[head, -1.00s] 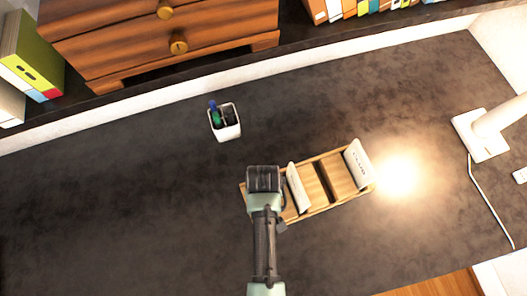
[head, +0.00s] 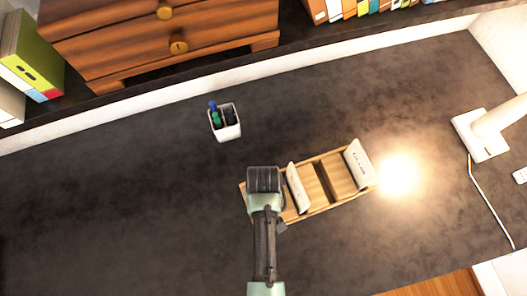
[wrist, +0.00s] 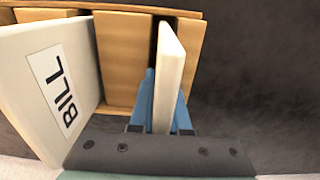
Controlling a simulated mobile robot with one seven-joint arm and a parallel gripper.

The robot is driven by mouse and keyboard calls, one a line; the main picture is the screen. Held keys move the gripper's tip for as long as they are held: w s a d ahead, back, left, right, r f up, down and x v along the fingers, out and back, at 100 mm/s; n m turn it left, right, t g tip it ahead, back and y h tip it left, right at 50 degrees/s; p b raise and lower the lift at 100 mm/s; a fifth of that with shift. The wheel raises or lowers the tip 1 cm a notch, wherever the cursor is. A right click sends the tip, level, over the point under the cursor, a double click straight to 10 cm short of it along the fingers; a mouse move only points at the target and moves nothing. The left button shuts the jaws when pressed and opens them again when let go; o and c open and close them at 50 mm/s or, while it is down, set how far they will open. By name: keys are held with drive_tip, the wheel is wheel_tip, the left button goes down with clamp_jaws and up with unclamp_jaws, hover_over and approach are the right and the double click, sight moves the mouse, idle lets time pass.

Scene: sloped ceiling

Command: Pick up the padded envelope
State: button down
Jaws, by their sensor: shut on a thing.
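My gripper (wrist: 165,84) has its two blue fingers on either side of a thick, pale, flat piece standing on edge, which I take for the padded envelope (wrist: 168,55). Its face and any label are turned out of sight. It stands upright in a wooden sorter (wrist: 120,60). In the head view my wrist covers the left end of the sorter (head: 318,185) and hides the fingers and the envelope.
A white piece labelled BILL (wrist: 50,85) leans beside the held one. Another labelled white piece (head: 357,165) stands at the sorter's right end. A pen cup (head: 226,123) stands behind, and a lamp base (head: 480,135) at right. The dark desktop at left is clear.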

drive_tip(key=shift+r+b, duration=0.4)
drive_tip(key=shift+r, duration=4.65)
drive_tip(key=shift+w, duration=0.1)
